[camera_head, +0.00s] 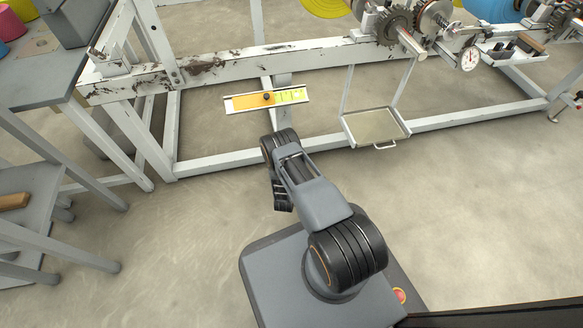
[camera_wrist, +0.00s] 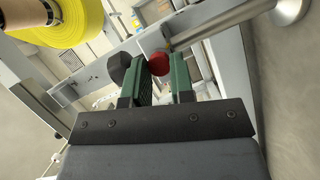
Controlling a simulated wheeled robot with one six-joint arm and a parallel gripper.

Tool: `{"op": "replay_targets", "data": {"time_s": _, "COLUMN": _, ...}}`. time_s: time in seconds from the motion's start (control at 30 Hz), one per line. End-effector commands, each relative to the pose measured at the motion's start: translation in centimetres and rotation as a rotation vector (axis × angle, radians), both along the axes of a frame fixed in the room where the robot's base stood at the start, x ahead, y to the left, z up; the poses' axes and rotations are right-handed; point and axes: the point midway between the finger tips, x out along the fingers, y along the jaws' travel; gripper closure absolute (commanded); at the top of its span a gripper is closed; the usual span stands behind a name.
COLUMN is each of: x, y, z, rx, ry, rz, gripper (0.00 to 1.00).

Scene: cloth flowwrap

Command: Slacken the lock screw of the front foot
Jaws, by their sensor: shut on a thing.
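In the wrist view, my gripper (camera_wrist: 163,74) has two green-padded fingers reaching up the picture. A round red knob (camera_wrist: 158,62) lies between the fingertips, and the fingers are shut on it. I take it to be the lock screw's head; its shank is hidden. A bright metal rod with a round pad, which looks like the front foot (camera_wrist: 222,23), runs from beside the knob to the upper right. A black knob (camera_wrist: 118,67) is just left of the left finger. In the head view my arm hides the gripper and the screw.
The white machine frame (camera_head: 225,157) stands ahead, with a yellow-and-green scale plate (camera_head: 267,99) and a metal tray (camera_head: 376,128) on it. A grey table (camera_head: 35,80) is at the left. A yellow roll (camera_wrist: 75,25) is at the wrist view's upper left.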

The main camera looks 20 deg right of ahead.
Motion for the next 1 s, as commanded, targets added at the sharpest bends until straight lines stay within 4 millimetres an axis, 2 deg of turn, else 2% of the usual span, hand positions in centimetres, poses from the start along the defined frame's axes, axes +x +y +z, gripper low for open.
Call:
{"op": "replay_targets", "data": {"time_s": 0.2, "x": 0.13, "y": 0.17, "z": -0.14, "rx": -0.185, "ry": 0.034, "rz": 0.004, "gripper": 1.0}}
{"op": "replay_targets", "data": {"time_s": 0.5, "x": 0.14, "y": 0.19, "z": -0.32, "rx": -0.375, "ry": 0.073, "rz": 0.005, "gripper": 1.0}}
{"op": "replay_targets", "data": {"time_s": 1.0, "x": 0.2, "y": 0.23, "z": -0.4, "rx": -0.487, "ry": 0.094, "rz": 0.008, "gripper": 1.0}}
